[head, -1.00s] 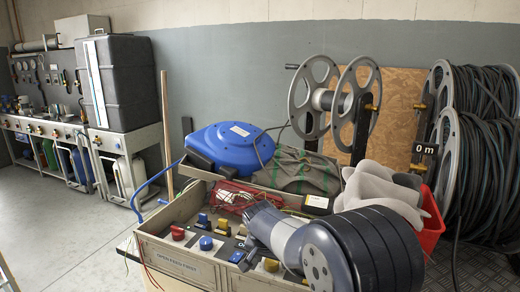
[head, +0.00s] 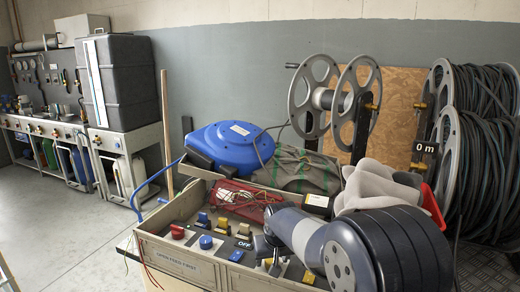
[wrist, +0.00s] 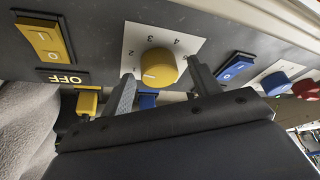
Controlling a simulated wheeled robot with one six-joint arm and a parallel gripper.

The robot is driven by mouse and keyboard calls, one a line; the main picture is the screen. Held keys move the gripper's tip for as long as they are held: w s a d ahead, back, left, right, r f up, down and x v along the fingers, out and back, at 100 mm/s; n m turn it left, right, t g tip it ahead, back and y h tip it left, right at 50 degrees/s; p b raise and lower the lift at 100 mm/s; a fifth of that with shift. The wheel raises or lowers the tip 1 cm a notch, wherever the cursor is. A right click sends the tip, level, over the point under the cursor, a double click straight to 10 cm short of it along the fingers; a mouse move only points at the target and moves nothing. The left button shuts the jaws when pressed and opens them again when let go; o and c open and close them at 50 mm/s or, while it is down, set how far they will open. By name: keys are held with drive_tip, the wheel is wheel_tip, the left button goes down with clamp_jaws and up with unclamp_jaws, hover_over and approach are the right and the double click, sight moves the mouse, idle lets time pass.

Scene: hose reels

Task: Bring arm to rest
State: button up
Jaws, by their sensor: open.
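My gripper (wrist: 160,70) is open and empty in the wrist view, its two dark fingers apart. A yellow dial knob (wrist: 159,68) on a white numbered plate shows between and beyond the fingertips; I cannot tell how close they are to it. In the head view my dark blue and grey arm reaches over the right part of the control box (head: 180,262). My gripper is mostly hidden there, low beside the arm.
The panel carries a yellow rocker switch (wrist: 46,42) above an OFF label, a blue rocker (wrist: 235,66) and a red knob (wrist: 306,88). Open floor (head: 60,225) lies left.

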drive_tip(key=shift+d+n+y+b, duration=0.1)
drive_tip(key=shift+n+y+b, duration=0.4)
drive_tip(key=shift+n, duration=0.6)
drive_tip(key=shift+s+r+g, duration=0.15)
drive_tip(key=shift+r+g, duration=0.15)
drive_tip(key=shift+r, duration=0.15)
